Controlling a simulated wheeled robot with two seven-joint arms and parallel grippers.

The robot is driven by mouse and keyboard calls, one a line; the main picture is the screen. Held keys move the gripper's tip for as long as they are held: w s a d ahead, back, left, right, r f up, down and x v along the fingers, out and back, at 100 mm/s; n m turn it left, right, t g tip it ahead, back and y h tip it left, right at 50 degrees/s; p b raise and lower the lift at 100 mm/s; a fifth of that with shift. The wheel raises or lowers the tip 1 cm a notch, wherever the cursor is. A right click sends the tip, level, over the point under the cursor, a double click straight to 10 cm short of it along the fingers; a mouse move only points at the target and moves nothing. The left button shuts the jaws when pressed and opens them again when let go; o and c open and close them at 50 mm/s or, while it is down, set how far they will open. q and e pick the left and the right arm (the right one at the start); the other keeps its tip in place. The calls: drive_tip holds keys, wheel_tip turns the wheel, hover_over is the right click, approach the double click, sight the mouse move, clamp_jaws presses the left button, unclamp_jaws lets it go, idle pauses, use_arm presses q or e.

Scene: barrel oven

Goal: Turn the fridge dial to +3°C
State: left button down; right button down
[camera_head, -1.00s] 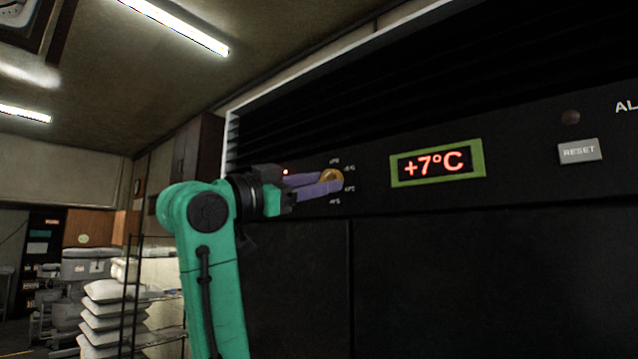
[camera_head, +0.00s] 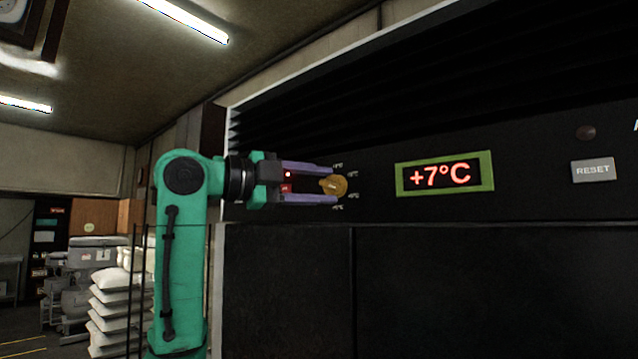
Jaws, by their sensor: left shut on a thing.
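The fridge dial (camera_head: 341,186) is a small round yellow-brass knob on the black fridge panel, with small temperature marks around its right side that are too small to read surely. My left gripper (camera_head: 332,184) comes in from the left. Its two purple fingers lie one above and one below the dial, and it is shut on the dial. The fingers hide part of the dial's rim. The green-framed display (camera_head: 445,174) right of the dial reads +7°C in red. My right gripper is not in view.
A grey RESET button (camera_head: 593,170) and a dark round lamp (camera_head: 586,133) are on the panel at the right. Black louvres (camera_head: 400,110) run above it, fridge doors below. White sacks (camera_head: 118,310) on a rack stand at the lower left.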

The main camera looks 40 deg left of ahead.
use_arm(q)
drive_tip(key=shift+m+g, duration=0.3)
drive_tip(key=shift+m, duration=0.4)
drive_tip(key=shift+c, duration=1.6)
unclamp_jaws()
drive_tip(key=shift+w, duration=0.1)
drive_tip(key=b+v, duration=0.2)
drive_tip(key=v, duration=1.2)
drive_tip(key=shift+s, duration=0.35)
drive_tip(key=shift+w, duration=0.15)
